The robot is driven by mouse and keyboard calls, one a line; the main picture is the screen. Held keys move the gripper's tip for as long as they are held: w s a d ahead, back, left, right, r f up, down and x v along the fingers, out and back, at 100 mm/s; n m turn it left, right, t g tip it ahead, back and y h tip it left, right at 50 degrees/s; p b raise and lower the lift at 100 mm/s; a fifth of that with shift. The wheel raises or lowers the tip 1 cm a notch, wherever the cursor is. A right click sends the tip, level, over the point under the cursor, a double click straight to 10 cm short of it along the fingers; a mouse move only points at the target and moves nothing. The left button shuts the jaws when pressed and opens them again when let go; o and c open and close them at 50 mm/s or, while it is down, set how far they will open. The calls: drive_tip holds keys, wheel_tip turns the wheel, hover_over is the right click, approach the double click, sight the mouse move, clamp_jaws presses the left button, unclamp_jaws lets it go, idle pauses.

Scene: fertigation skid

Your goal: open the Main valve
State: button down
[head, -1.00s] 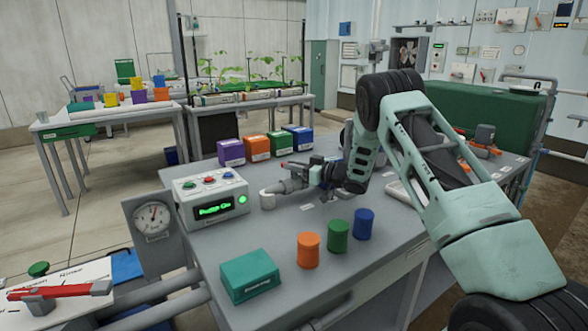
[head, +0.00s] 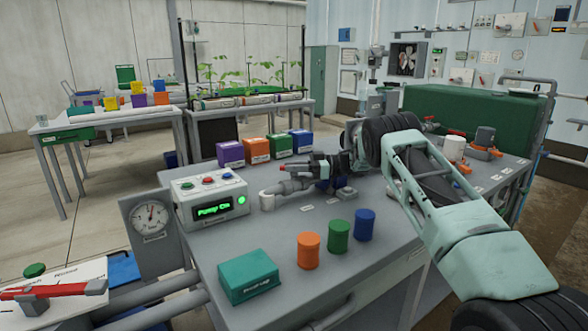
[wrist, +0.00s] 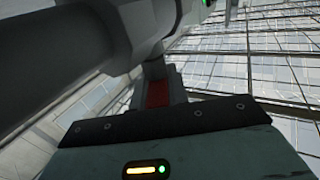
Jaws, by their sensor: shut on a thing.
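A grey pipe valve (head: 290,187) lies along the bench, with a white pipe end at its left and a small red tip above it. No readable label shows which valve is Main. My gripper (head: 318,168) is at this valve, dark and partly mixed with its parts in the head view. In the wrist view a red handle piece (wrist: 158,93) sits just beyond my gripper's palm, beside a thick grey pipe (wrist: 60,65). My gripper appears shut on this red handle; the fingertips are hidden. How far the handle is turned cannot be told.
A control box (head: 208,205) reads "Pump On", beside a pressure gauge (head: 150,218). Orange, green and blue cylinders (head: 338,236) and a teal box (head: 248,275) stand in front. Several coloured boxes (head: 256,150) stand behind. Another red lever (head: 50,290) is at lower left.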

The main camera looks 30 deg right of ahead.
idle(0.3)
drive_tip(key=c, duration=1.4)
unclamp_jaws()
drive_tip(key=shift+o, duration=0.2)
drive_tip(key=shift+r, duration=0.1)
wheel_tip(320, 180, up, 10)
drive_tip(key=shift+f, duration=0.1)
